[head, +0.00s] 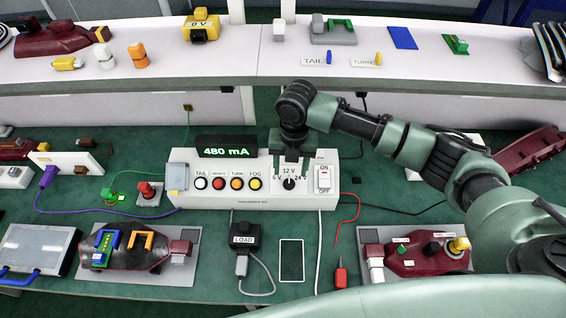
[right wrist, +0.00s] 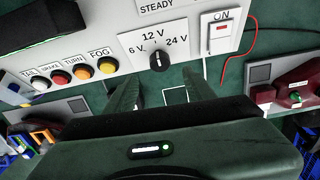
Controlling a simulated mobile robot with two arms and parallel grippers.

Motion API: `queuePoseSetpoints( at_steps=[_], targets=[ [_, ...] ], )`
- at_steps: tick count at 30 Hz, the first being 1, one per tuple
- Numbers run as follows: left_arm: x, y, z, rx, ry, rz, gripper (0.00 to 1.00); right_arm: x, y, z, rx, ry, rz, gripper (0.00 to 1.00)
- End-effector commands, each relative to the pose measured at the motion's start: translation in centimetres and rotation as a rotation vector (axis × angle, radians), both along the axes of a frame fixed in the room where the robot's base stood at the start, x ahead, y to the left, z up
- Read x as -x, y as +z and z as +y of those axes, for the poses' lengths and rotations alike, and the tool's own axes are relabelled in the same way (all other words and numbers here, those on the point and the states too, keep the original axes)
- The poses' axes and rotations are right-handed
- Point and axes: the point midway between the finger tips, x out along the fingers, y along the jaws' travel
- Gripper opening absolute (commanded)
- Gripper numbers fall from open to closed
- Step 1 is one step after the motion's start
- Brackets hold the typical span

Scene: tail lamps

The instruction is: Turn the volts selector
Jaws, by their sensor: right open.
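The volts selector is a small black round knob (head: 289,184) on the white front panel of the test box (head: 260,203). It also shows in the right wrist view (right wrist: 158,61), between the 6 V and 24 V labels and below 12 V. Its pale mark appears to point up at 12 V. My right gripper (head: 291,168) is open and empty, its two fingers pointing at the panel just above the knob in the head view. In the right wrist view its fingers (right wrist: 159,92) stand apart, on either side of the knob's line, apparently not touching it. My left gripper is out of view.
An ON/OFF rocker switch (head: 324,178) sits right of the selector. TAIL, BRAKE, TURN and FOG buttons (head: 227,183) sit left of it. A black display (head: 226,148) reading 480 mA stands on top. A red wire (head: 347,219) hangs at the right.

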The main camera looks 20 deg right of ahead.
Motion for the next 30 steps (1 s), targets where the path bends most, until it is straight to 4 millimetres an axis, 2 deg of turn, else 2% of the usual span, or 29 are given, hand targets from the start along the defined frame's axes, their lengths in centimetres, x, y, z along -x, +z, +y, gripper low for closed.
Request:
queuePoseSetpoints(
  at_steps=[5,12,16,22,27,30],
  targets=[
    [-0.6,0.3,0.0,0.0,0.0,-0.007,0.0,0.0,-0.6,-0.1,0.003,0.004,0.004,0.54],
    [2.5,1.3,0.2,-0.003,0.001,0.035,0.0,0.0,-4.1,0.0,0.003,0.002,0.005,0.54],
    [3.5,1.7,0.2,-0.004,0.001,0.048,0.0,0.0,-6.0,0.1,0.002,0.003,0.004,0.54],
    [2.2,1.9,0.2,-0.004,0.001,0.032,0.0,0.0,-7.6,0.1,0.003,0.003,0.001,0.54],
    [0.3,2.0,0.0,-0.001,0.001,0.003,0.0,-0.1,-7.8,0.1,0.002,0.004,0.001,0.54],
    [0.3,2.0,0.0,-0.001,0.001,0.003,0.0,-0.1,-7.8,0.1,0.002,0.004,0.001,0.51]
  ],
)
